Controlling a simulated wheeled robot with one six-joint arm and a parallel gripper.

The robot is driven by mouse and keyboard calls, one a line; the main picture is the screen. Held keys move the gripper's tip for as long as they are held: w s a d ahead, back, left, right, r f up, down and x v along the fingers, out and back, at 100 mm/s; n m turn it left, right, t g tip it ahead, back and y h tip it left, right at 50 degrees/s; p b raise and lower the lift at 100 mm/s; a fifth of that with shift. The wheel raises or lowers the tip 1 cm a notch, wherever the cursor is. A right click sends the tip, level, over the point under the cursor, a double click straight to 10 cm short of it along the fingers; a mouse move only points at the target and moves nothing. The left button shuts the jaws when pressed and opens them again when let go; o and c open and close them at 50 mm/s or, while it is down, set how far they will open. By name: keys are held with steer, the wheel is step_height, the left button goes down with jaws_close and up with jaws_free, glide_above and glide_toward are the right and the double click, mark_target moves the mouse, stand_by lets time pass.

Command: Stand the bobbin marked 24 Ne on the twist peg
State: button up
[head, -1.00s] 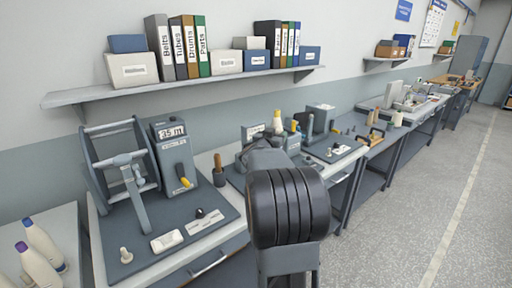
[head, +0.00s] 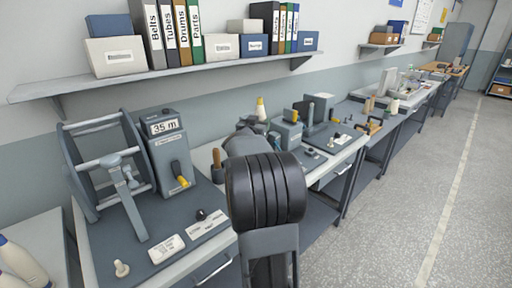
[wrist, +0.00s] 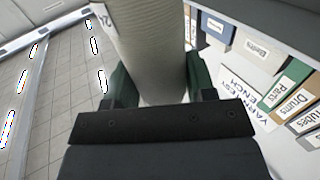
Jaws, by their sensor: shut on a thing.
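My gripper (wrist: 159,78) is shut on a cream bobbin (wrist: 145,38), its green-sided fingers on either side of it. I cannot single out the twist peg; grey testing devices (head: 288,131) stand on the bench beyond my arm.
Pale bobbins (head: 22,262) lie at the lower left. A shelf (head: 150,77) with binders and boxes runs above. Open floor (head: 400,200) lies at right.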

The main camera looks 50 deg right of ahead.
steer(key=f+b, duration=0.3)
steer(key=f, duration=0.1)
steer(key=f+b, duration=0.2)
steer(key=shift+d+f+b, duration=0.3)
steer(key=shift+f+b, duration=2.55)
steer(key=shift+b, duration=0.15)
steer(key=shift+a, duration=0.3)
steer(key=shift+f, duration=0.15)
steer(key=shift+f+b, duration=1.85)
steer(key=shift+f, duration=0.8)
steer(key=o, duration=1)
steer(key=shift+o, duration=0.2)
steer(key=shift+s, duration=0.1)
steer(key=v, duration=1.3)
steer(key=shift+a, duration=0.4)
